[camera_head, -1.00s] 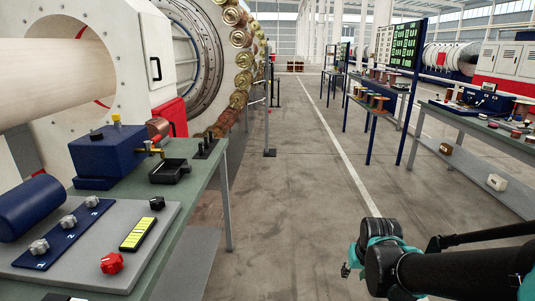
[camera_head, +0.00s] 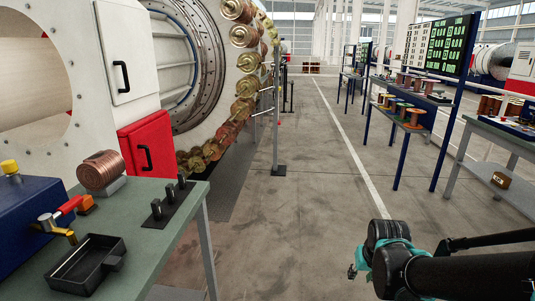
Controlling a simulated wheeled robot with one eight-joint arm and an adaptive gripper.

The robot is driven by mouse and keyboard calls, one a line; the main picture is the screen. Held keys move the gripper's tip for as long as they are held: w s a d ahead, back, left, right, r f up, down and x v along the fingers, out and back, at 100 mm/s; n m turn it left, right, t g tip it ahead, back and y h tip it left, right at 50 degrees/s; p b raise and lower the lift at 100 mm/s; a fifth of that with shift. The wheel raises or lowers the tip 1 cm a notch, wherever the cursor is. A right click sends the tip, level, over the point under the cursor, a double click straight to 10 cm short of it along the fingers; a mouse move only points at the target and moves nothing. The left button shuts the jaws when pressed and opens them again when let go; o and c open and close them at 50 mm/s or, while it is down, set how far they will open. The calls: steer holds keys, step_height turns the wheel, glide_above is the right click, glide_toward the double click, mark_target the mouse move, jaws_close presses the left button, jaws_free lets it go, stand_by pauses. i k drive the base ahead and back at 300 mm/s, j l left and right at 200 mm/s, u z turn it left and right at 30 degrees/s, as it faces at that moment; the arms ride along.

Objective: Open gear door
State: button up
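A large white machine stands at the left, with a big round ring opening. A white door (camera_head: 125,55) with a black vertical handle (camera_head: 122,77) is on its front face and looks shut. Below it is a red door or box (camera_head: 152,145) with a black handle (camera_head: 145,158), also closed. I cannot tell which of these is the gear door. My arm reaches in from the lower right, over the floor, well apart from both doors. A small part of my gripper (camera_head: 354,270) shows at its end; its fingers are too small and hidden to read.
A green-topped bench (camera_head: 150,220) at the lower left stands in front of the machine, holding a black tray (camera_head: 88,265), a copper coil (camera_head: 101,171) and a blue box (camera_head: 30,215). A thin post (camera_head: 277,110) stands beyond. The aisle floor (camera_head: 300,190) is clear; tables line the right.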

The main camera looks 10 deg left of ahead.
mark_target(152, 146)
steer(key=i+l+u, duration=0.1)
steer(key=i+u, duration=0.3)
steer(key=i+l+u, duration=0.4)
steer(key=i, duration=0.2)
steer(key=i+l+u, duration=1.05)
steer(key=l+u, duration=0.2)
steer(key=l, duration=0.25)
